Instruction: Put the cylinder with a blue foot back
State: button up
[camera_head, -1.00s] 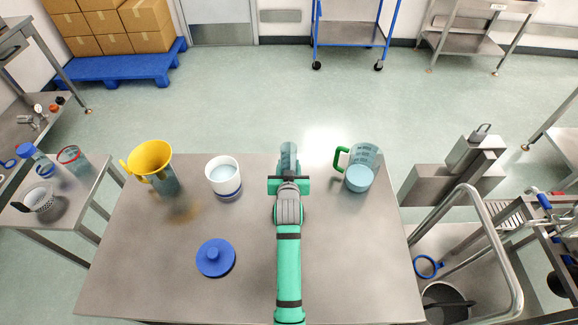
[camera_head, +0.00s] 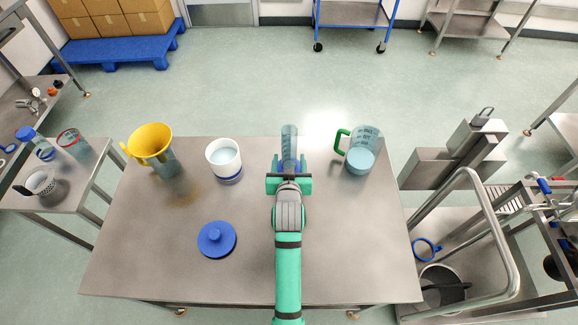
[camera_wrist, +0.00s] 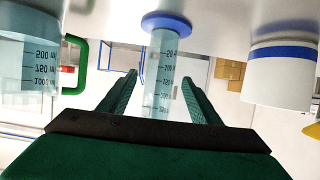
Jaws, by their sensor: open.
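The clear graduated cylinder (camera_head: 289,141) with a blue foot (camera_wrist: 166,22) stands upright on the steel table (camera_head: 255,275), near its back edge. In the wrist view, which is upside down, its marked tube (camera_wrist: 162,72) shows between my two green fingers. My gripper (camera_head: 289,163) is open, with a visible gap on each side of the tube. It also shows in the wrist view (camera_wrist: 158,78). I cannot tell exactly how deep the tube sits between the fingers.
A green-handled jug (camera_head: 362,152) stands to the right and a white container with a blue band (camera_head: 224,160) to the left. A yellow-rimmed jug (camera_head: 151,148) is farther left. A blue lid (camera_head: 216,239) lies nearer the front. The table's front right is clear.

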aim_at(289, 158)
jog(key=v, duration=0.3)
jog(key=shift+s, duration=0.25)
jog(key=s+f, duration=0.1)
jog(key=s, duration=0.2)
jog(key=s+f, duration=0.2)
jog(key=s, duration=0.2)
jog(key=s+f, duration=0.2)
jog(key=s, duration=0.2)
jog(key=shift+s+a+f, duration=0.1)
jog(key=shift+a, duration=0.1)
jog(key=shift+t, duration=0.4)
jog(key=s, duration=0.7)
jog(key=s+f, duration=0.1)
jog(key=s, duration=0.2)
jog(key=shift+s, duration=0.4)
jog(key=v, duration=0.7)
jog(key=f+v, duration=0.1)
jog(key=v, duration=0.3)
jog(key=shift+s+d, duration=0.15)
jog(key=shift+s, duration=0.05)
jog(key=s+r+t, duration=0.1)
jog(key=s+r, duration=0.3)
jog(key=s, duration=0.3)
jog(key=shift+d+r, duration=0.15)
jog(key=shift+r, duration=0.05)
jog(key=shift+s, duration=0.1)
